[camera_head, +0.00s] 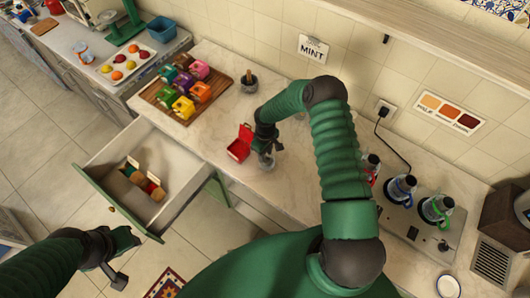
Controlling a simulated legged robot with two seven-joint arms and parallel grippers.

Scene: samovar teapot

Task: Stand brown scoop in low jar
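My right gripper (268,149) points down over the counter beside an open red box (240,144). A small greyish glassy thing (267,161) shows just under its fingertips. The fingers are small and partly hidden by my wrist, so I cannot tell whether they hold anything. A low grey jar (249,87) stands near the back wall with a brown handle-like piece (249,75) upright in it, possibly the brown scoop. My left gripper (128,261) is at the lower left, in front of the open drawer, with its fingers apart and nothing visible between them.
The open drawer (110,157) juts out and holds small boxes (144,178). A wooden tray (160,93) carries several coloured boxes. On the right, several glass vessels (400,188) stand on a metal base. The counter is clear between the tray and the red box.

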